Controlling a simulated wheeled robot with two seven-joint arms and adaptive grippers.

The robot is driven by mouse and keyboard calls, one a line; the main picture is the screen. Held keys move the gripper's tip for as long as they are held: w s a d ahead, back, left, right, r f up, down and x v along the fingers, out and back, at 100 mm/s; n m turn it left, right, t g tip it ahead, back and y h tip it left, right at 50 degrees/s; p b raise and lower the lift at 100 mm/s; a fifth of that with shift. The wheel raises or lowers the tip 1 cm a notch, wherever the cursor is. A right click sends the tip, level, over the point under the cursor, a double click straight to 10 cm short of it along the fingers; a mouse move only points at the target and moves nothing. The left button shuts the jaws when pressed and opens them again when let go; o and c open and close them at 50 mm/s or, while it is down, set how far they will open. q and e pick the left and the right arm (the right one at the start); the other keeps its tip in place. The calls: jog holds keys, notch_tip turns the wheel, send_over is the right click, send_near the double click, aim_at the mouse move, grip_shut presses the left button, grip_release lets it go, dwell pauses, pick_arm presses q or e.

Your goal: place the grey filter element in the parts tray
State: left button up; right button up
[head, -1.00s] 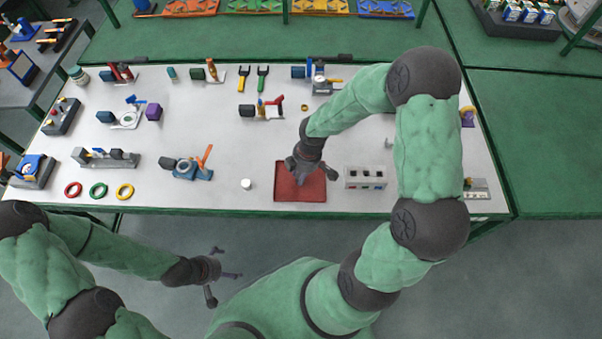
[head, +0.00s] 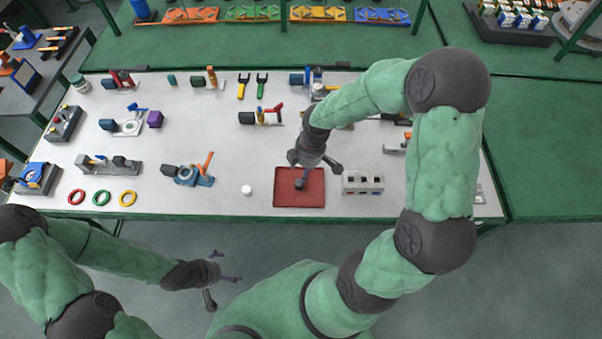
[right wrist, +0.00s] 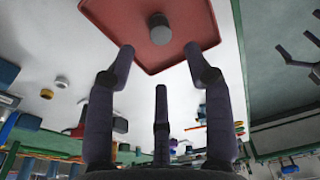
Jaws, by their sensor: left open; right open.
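The grey filter element (right wrist: 160,28) is a short cylinder. In the right wrist view it stands on the red parts tray (right wrist: 112,12), inside the rim. My left gripper (head: 218,277) is open and empty in front of the table.
A small white cylinder (head: 247,189) stands left of the tray. A grey box with square openings (head: 363,182) stands close to its right. Coloured rings (head: 102,198) and a blue fixture (head: 188,174) lie further left. Bare white table lies behind the tray.

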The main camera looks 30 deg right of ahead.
jog(key=shift+s+d+r+p, duration=0.15)
jog(key=shift+r+p, duration=0.1)
jog(key=shift+r, duration=0.9)
jog(key=shift+s+d+r+p, duration=0.1)
jog(key=shift+r+p, duration=0.1)
jog(key=shift+r, duration=0.95)
